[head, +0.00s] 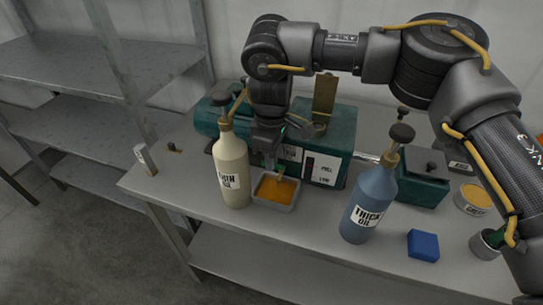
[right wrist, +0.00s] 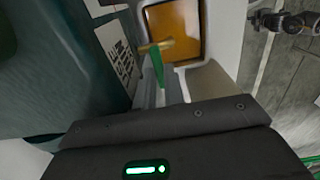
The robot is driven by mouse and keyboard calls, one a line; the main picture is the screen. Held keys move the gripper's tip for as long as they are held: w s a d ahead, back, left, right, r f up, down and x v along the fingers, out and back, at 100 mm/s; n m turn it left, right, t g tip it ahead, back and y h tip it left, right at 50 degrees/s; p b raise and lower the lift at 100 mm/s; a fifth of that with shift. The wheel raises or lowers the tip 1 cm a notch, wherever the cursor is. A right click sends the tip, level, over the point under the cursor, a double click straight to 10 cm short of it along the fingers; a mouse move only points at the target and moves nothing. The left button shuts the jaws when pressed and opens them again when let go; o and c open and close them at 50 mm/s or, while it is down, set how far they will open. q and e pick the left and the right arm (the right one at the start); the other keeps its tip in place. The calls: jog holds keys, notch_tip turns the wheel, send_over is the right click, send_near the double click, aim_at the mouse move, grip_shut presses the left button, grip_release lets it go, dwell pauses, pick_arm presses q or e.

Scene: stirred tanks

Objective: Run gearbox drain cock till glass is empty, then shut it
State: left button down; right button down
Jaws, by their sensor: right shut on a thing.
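The teal gearbox (head: 338,140) stands on the bench. Its front has a white panel with a narrow dark sight glass (head: 309,166) beside the FULL and LOW marks; I cannot make out an oil level in it. The brass drain cock (right wrist: 155,47) with its green lever (right wrist: 157,68) shows in the right wrist view. My right gripper (head: 275,163) points down at the gearbox front and is shut on the green lever. A grey tray (head: 274,205) with amber oil (head: 276,189) sits under the cock. I see no clear stream of oil. My left gripper is not in view.
A cream THIN OIL bottle (head: 232,170) stands close left of the tray. A blue THICK OIL bottle (head: 370,205) stands to the right, with a blue block (head: 423,245) near the bench's front edge. A smaller teal box (head: 425,185) and an open tin (head: 474,197) are further right.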

jog(key=c, duration=1.5)
grip_release()
jog(key=shift+r, duration=0.1)
jog(key=shift+c, duration=0.2)
jog(key=shift+o, duration=0.3)
jog(key=shift+s, duration=0.1)
jog(key=shift+r, duration=0.25)
jog(key=shift+r+p, duration=0.2)
jog(key=shift+p, duration=0.15)
notch_tip(320, 180, up, 7)
jog(key=p, duration=0.6)
jog(key=shift+p, duration=0.4)
jog(key=shift+s, duration=0.1)
